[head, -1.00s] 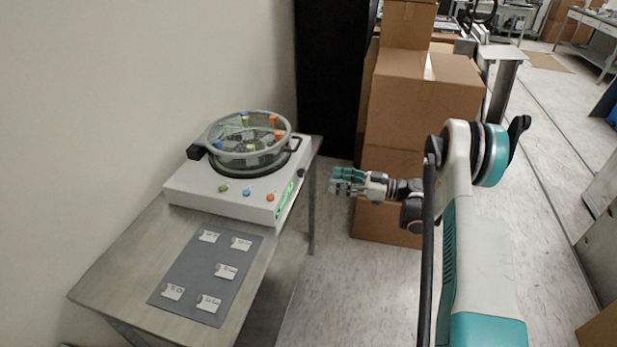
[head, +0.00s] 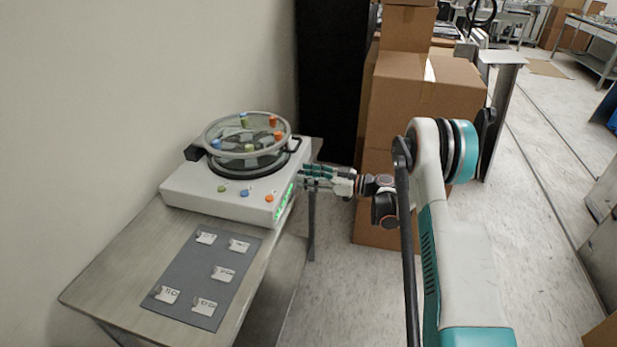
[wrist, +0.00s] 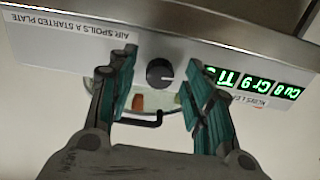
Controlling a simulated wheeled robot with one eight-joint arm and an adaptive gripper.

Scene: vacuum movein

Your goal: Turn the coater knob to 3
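The coater (head: 180,196) is a white box with a glass-lidded round chamber, on a table in the head view. Its knob (wrist: 160,72), dark and round with a light pointer mark, is on the front panel (wrist: 60,40) in the wrist view, seen upside down. The mark points to the lower right in that view. My gripper (head: 308,173) is at the coater's right side in the head view and hides the knob there. In the wrist view its teal fingers (wrist: 160,80) are open, one on each side of the knob. I cannot tell whether they touch it.
A green display (wrist: 255,82) is right of the knob in the wrist view, partly behind a finger. A grey mat (head: 190,285) with several white cards lies on the table (head: 110,275). Cardboard boxes (head: 425,95) stand behind my arm.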

